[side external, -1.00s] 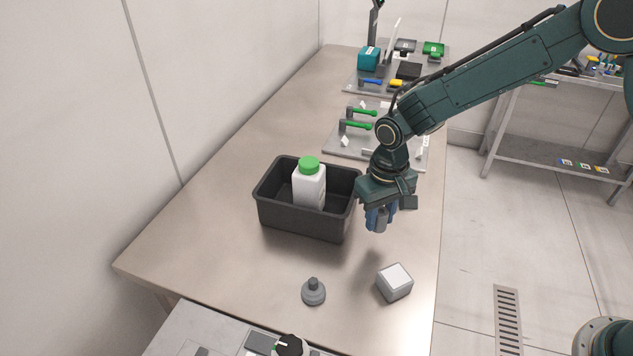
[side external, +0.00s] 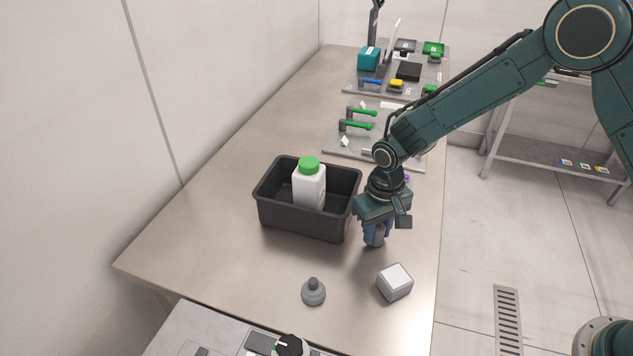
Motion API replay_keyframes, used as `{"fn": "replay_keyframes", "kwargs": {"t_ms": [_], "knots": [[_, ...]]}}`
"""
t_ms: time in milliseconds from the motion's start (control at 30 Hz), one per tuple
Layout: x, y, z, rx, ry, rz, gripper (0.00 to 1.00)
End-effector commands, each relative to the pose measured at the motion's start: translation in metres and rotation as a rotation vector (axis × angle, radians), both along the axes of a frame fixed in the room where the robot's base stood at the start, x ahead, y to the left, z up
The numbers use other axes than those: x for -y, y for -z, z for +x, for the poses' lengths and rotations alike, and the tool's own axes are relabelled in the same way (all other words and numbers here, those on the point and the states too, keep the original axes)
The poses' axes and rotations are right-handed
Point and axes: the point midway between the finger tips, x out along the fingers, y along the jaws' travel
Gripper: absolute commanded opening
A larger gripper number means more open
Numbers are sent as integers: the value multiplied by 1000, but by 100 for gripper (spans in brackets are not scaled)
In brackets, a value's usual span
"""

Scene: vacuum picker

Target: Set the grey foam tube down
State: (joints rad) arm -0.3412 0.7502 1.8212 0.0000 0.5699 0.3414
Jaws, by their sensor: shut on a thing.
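My gripper (side external: 375,234) is to the right of the dark bin, close to the table top and pointing down. Its blue fingers are shut on the grey foam tube (side external: 378,240), a small grey piece of which shows between them. Most of the tube is hidden by the fingers. I cannot tell whether the tube's lower end touches the table (side external: 235,285).
The dark grey bin (side external: 296,222) holds a white bottle with a green cap (side external: 309,182). A grey box with a white top (side external: 395,283) and a grey stepped knob (side external: 313,292) stand in front. Plates with green-handled clamps (side external: 357,125) lie behind. The left of the table is clear.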

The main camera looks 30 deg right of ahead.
Motion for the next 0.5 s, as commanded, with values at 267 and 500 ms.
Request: {"fn": "replay_keyframes", "kwargs": {"t_ms": [267, 500], "knots": [[0, 3, 0, 0, 0, 0, 51], [0, 2, 0, 0, 0, 0, 51]]}}
